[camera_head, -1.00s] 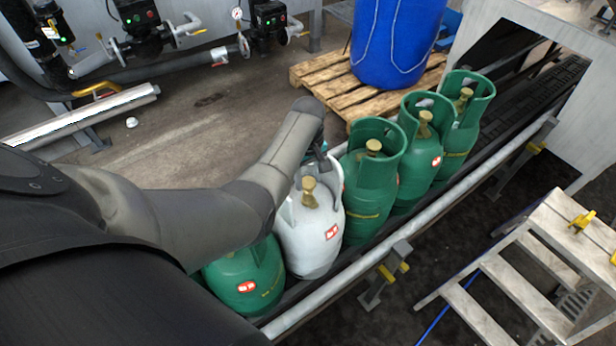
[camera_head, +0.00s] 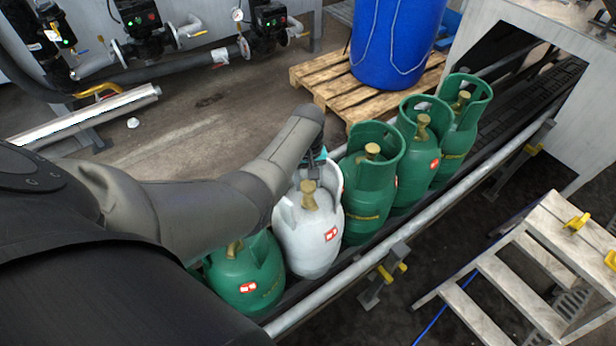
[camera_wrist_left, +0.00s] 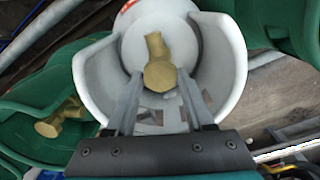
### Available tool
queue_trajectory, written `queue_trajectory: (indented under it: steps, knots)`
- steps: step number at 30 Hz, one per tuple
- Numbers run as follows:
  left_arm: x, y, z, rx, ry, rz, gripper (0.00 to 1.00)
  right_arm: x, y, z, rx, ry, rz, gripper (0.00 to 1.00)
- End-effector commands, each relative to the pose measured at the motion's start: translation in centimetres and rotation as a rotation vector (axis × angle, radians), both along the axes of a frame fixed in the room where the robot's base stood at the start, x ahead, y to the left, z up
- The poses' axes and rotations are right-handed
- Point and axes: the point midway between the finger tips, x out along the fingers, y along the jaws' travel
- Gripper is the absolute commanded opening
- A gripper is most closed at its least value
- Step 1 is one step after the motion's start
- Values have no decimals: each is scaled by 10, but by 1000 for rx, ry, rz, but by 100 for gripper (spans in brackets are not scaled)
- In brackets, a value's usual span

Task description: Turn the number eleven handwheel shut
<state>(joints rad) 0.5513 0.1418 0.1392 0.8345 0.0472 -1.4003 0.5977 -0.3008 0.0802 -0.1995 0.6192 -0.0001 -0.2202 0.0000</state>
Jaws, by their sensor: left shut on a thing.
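A white cylinder (camera_head: 311,248) stands upright in the row, with a brass valve and handwheel (camera_head: 308,196) inside its open collar. My left gripper (camera_head: 309,178) reaches down over the collar from behind. In the left wrist view, the gripper's two fingers (camera_wrist_left: 161,78) reach into the white collar (camera_wrist_left: 232,72) and are shut on the brass handwheel (camera_wrist_left: 159,74), one finger on each side. The cylinder's red-and-white label (camera_head: 331,234) is too small to read surely. My right gripper is in neither view.
A green cylinder (camera_head: 243,280) stands close on the near side, and several more, such as one green cylinder (camera_head: 366,205), line up beyond. A metal rail (camera_head: 340,279) runs along the front. A wooden step (camera_head: 500,284) stands right; a blue drum (camera_head: 394,45) sits on a pallet (camera_head: 322,88).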

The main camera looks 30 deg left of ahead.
Motion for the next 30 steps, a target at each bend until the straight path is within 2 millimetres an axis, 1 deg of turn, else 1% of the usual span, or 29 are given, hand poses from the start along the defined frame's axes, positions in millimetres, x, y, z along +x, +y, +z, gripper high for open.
queue_trajectory:
  steps: [1, 3, 12, 30]
  knots:
    - [-1, 0, 2, 0, 4, -46, 0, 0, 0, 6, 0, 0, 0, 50]
    - [-1, 1, 2, 1, 4, -112, 0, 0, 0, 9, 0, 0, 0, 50]
    - [-1, 1, 1, 0, 3, -398, 0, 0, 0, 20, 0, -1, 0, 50]
    - [-1, 1, 0, 0, 3, -938, 0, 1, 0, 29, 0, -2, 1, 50]
